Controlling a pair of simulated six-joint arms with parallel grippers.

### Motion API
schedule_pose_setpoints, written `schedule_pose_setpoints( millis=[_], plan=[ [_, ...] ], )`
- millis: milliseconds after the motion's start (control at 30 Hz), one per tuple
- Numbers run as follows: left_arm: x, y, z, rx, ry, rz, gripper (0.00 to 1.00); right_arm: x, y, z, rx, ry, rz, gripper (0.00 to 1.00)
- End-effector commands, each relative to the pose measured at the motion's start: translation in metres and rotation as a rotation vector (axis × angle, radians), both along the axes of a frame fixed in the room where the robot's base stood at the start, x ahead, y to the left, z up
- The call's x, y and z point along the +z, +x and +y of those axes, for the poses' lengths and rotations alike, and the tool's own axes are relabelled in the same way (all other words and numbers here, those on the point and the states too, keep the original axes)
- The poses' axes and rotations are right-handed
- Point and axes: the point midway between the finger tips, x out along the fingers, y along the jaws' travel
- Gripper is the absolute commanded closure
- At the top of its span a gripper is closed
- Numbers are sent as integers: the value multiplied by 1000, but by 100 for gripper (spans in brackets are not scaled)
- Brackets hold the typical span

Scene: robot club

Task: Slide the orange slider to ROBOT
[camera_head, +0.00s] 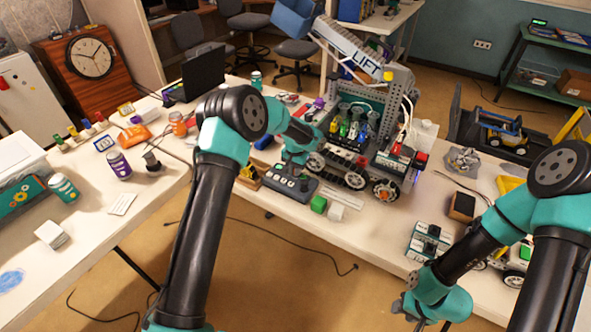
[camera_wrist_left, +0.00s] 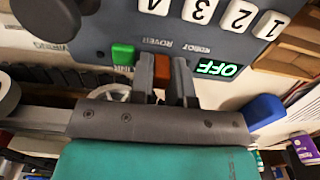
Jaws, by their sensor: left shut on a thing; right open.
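The orange slider (camera_wrist_left: 161,72) sits on a dark control box (camera_wrist_left: 100,35), which appears upside down in the left wrist view. My left gripper (camera_wrist_left: 162,78) is shut on the slider, one finger on each side. The ROVER label (camera_wrist_left: 150,42) and the ROBOT label (camera_wrist_left: 192,50) show beside the fingers, ROBOT on the right. The fingers partly hide the slot. A display (camera_wrist_left: 220,71) reads OFF in green. In the head view the control box (camera_head: 280,187) lies on the table under my left gripper (camera_head: 291,174). My right gripper (camera_head: 415,308) is open and empty at the lower right.
A large wheeled robot (camera_head: 350,125) with a LIFT arm stands just behind the control box. A green button (camera_wrist_left: 122,54) is beside the slider. The floor in front is clear apart from cables.

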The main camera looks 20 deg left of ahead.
Motion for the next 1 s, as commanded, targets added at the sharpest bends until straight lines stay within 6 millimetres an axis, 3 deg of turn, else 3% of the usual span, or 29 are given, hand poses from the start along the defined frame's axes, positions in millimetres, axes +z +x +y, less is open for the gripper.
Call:
schedule_pose_setpoints(
  millis=[167, 400, 633, 667, 733, 1000],
  plan=[
    [0, 0, 1, 1, 0, 0, 100, 0, 0, 0, 0, 0, 0, 57],
    [0, 7, 26, 2, 1, 0, 100, 0, 0, 0, 0, 0, 0, 57],
    [1, 8, 27, 1, 1, -2, 100, 0, 0, 0, 0, 0, 0, 57],
    [1, 8, 27, 1, 1, -2, 81, 0, 0, 0, 0, 0, 0, 57],
    [1, 8, 27, 1, 1, -2, 74, 0, 0, 0, 0, 0, 0, 57],
    [1, 8, 26, 1, 1, -1, 72, 0, 0, 0, 0, 0, 0, 57]
  ],
)
